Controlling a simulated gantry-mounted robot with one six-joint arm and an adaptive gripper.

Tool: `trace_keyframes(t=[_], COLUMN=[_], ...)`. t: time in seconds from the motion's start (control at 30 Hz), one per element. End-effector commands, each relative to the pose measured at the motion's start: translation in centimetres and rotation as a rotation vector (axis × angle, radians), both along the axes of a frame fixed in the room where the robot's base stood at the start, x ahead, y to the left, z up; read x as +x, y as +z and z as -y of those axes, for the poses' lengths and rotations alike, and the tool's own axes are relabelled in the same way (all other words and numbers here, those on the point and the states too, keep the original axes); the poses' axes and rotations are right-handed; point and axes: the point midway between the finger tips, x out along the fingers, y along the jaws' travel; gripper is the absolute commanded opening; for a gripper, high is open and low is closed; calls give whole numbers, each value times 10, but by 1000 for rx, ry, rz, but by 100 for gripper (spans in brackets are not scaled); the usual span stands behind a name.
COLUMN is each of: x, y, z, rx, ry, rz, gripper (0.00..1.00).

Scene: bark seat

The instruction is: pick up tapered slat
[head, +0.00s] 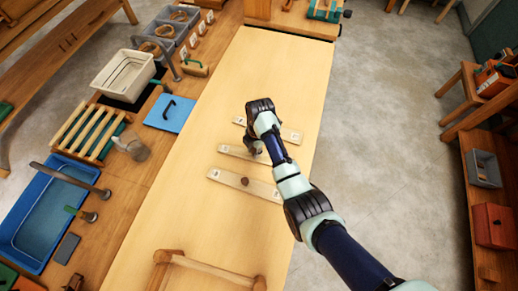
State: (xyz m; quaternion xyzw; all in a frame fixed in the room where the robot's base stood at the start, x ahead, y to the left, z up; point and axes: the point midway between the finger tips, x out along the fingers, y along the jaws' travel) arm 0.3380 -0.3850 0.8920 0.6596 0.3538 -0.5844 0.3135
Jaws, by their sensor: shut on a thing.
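Three pale wooden slats lie crosswise on the light wooden bench top, in a row. The far slat (290,136) is partly covered by my wrist. The middle slat (231,150) runs under my gripper, and its right part is hidden by my arm. The near slat (228,179) has a dark round spot at its middle. I cannot tell from their outlines which one is tapered most. My gripper (254,152) points down and is shut on the middle slat, its fingertips largely hidden. I cannot tell whether this slat is lifted.
A wooden frame with a crossbar (212,268) stands at the near end of the bench top (180,215). On the left are a blue tub (40,220), a white bin (122,75), a blue board (169,113) and a slatted rack (88,131). The bench top's far end is clear.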

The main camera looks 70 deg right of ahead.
Motion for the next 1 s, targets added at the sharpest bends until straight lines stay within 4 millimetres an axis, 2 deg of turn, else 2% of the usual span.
trace_keyframes(t=[0.27,0.47,0.57,0.67,0.83,0.9,1.0], x=[0,1,1,1,0,0,0], y=[1,17,39,71,142,162,181], z=[0,1,1,1,1,0,0], rx=[-1,-2,-3,-5,-2,1,1], ry=[0,0,0,-1,0,0,0], rz=[1,1,3,4,1,-1,-1], gripper=[0,0,0,0,0,0,0])
